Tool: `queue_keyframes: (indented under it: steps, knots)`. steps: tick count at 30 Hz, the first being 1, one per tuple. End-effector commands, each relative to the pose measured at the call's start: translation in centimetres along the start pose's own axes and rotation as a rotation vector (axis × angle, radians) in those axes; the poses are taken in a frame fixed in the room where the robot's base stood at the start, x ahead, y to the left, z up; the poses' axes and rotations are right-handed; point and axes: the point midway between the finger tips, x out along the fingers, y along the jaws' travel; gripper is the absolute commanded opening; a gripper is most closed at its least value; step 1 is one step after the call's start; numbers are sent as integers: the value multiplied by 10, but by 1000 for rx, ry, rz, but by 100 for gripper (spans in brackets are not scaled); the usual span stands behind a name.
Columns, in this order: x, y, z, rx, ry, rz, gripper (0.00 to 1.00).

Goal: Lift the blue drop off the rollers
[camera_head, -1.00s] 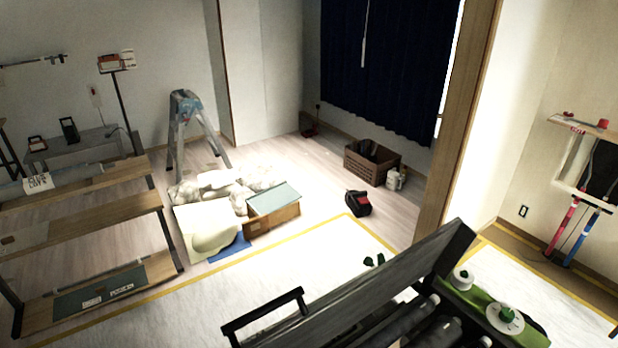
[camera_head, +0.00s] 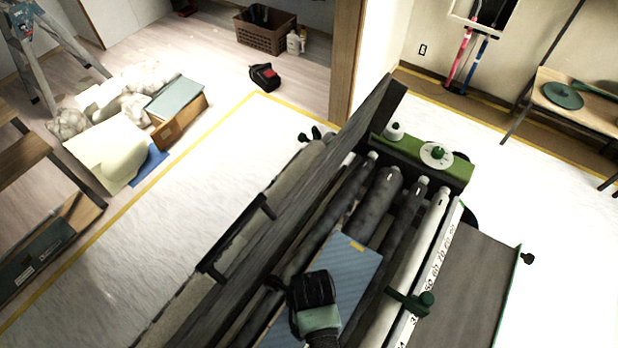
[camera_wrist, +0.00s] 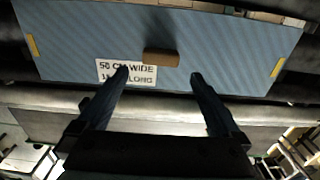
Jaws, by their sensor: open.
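The blue drop (camera_head: 353,268) is a flat striped blue panel lying over the dark rollers (camera_head: 373,203) of the pasting machine. In the wrist view the blue drop (camera_wrist: 225,50) fills the upper part, with yellow marks near both ends, a white label reading "50 CM WIDE", and a small tan block (camera_wrist: 161,57) at its middle. My gripper (camera_wrist: 160,76) is open, its two dark fingers apart on either side below the tan block, with nothing between them. In the head view my gripper (camera_head: 312,290) is above the panel and hides part of it; its fingertips are not clear there.
The machine's long dark cover (camera_head: 290,200) stands up left of the rollers. A green end plate with a white dial (camera_head: 436,154) is at the far end. A white ruler bar and grey tray (camera_head: 470,275) lie to the right. White floor sheeting is clear at left.

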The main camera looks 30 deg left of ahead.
Motion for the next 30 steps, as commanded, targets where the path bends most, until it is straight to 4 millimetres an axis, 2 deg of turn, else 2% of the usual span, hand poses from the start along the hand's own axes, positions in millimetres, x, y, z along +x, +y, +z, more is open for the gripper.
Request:
queue_keyframes:
  steps: [3, 11, 21, 30]
  knots:
    - [10, 0, 0, 0, 0, 1, 100]
    - [23, 0, 2, 1, -1, 1, 100]
    - [60, 0, 4, 0, -1, 1, 100]
    - [66, -1, 3, 0, -1, -1, 100]
